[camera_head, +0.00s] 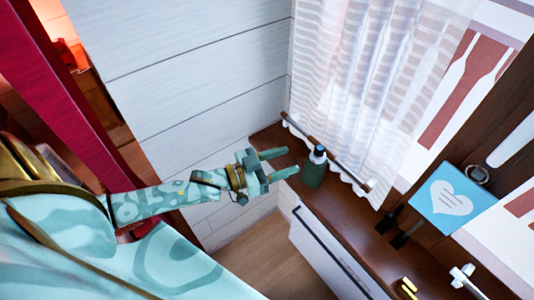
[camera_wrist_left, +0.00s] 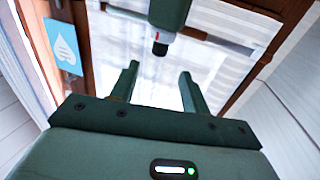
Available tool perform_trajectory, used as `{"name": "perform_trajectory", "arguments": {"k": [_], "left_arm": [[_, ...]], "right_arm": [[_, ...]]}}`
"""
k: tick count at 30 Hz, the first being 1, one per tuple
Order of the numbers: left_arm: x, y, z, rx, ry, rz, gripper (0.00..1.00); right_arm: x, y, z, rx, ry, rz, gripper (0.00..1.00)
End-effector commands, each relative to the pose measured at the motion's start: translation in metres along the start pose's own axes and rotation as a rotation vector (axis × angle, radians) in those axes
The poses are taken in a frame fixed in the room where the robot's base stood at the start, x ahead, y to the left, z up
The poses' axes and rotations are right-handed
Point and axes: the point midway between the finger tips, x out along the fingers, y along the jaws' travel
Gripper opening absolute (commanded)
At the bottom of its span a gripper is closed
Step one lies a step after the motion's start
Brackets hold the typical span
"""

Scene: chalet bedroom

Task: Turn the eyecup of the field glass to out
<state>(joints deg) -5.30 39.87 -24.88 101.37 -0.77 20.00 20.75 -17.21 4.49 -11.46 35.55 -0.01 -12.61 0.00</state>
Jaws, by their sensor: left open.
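The field glass (camera_head: 313,168) is a dark green, bottle-like body that stands on the brown window sill, with a pale band and a dark eyecup (camera_head: 319,151) at its top. In the left wrist view the green body (camera_wrist_left: 170,12) comes in from the top edge, cut off by it. There its black eyecup (camera_wrist_left: 160,48) points toward my fingers, with a small red mark beside it. My left gripper (camera_head: 291,161) is open and empty, just left of the field glass. In the wrist view the eyecup lies a little beyond the fingertips (camera_wrist_left: 159,71), apart from them. My right gripper is not in view.
A blue heart sign (camera_head: 452,202) is to the right. A white panelled wall (camera_head: 195,70) is behind my left arm.

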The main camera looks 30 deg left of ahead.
Motion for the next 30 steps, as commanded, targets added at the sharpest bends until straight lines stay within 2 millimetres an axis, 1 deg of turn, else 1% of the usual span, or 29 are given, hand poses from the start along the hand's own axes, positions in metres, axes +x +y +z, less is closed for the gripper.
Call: {"name": "perform_trajectory", "arguments": {"k": [1,3,7,11,25,26,28,29,30], "left_arm": [[-0.011,0.001,-0.001,-0.002,-0.002,0.001,0.46],[-0.022,0.001,-0.001,-0.001,-0.001,0.001,0.46],[-0.035,0.0,0.0,-0.001,0.0,0.0,0.46],[-0.039,0.0,0.0,0.0,0.001,0.0,0.46],[-0.039,0.0,0.0,0.005,0.001,0.0,0.46],[-0.039,0.0,0.002,0.02,-0.007,-0.002,0.46],[-0.041,-0.006,0.015,0.075,-0.061,-0.021,0.46],[-0.044,-0.012,0.025,0.098,-0.095,-0.035,0.46],[-0.051,-0.023,0.043,0.132,-0.151,-0.06,0.46]], "right_arm": [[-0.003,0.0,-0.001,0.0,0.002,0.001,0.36],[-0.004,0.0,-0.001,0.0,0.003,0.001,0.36],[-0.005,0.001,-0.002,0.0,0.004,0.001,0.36],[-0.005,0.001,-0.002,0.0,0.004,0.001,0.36],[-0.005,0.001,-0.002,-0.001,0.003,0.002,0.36],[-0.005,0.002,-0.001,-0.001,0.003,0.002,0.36],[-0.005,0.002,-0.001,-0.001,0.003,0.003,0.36],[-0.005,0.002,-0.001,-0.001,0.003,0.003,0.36],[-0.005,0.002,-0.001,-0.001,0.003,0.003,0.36]]}}
